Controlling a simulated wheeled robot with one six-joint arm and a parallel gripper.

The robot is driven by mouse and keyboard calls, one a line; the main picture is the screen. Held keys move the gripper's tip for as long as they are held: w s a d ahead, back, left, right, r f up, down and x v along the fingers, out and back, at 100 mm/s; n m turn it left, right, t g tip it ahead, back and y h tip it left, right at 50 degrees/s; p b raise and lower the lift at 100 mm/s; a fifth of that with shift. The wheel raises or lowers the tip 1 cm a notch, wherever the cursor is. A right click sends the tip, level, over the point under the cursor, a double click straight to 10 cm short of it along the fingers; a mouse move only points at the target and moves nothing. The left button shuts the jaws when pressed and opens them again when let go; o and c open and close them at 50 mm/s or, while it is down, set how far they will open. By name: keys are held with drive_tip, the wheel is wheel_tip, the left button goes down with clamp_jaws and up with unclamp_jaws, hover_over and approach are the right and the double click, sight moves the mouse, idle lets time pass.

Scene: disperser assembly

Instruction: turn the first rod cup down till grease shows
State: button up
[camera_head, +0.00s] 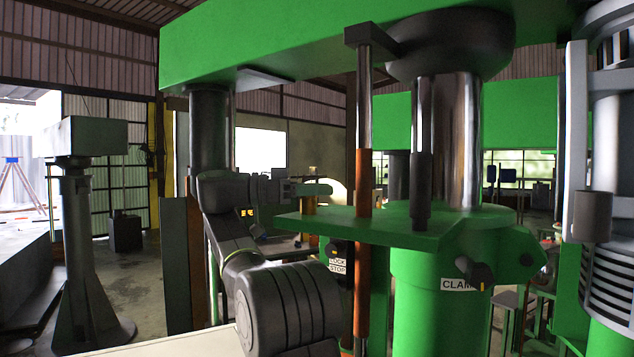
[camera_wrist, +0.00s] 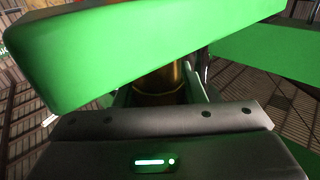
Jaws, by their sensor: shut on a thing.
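My gripper (camera_head: 290,190) reaches in from the left at mid-height, beside a small green bracket (camera_head: 318,188) behind the main green plate. In the wrist view, my gripper (camera_wrist: 160,94) is shut on a brass-coloured round piece, which looks like the rod cup (camera_wrist: 158,86). A green slab (camera_wrist: 150,45) crosses in front and hides its upper part. A small brass-coloured top (camera_head: 312,173) shows above the bracket in the head view; I cannot tell if it is the same cup. No grease can be made out in either view.
A green plate (camera_head: 365,230) with upright rods stands right of my arm. Knobs sit by the LOCK/STOP label (camera_head: 338,267) and the CLAMP label (camera_head: 458,284). A green beam (camera_head: 270,45) spans overhead.

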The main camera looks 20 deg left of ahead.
drive_tip(key=shift+g, duration=0.3)
drive_tip(key=o, duration=1)
wheel_tip(320, 180, up, 8)
drive_tip(key=p, duration=0.3)
drive_tip(key=shift+f, duration=0.1)
drive_tip(key=shift+w+r, duration=0.1)
drive_tip(key=shift+r, duration=0.9)
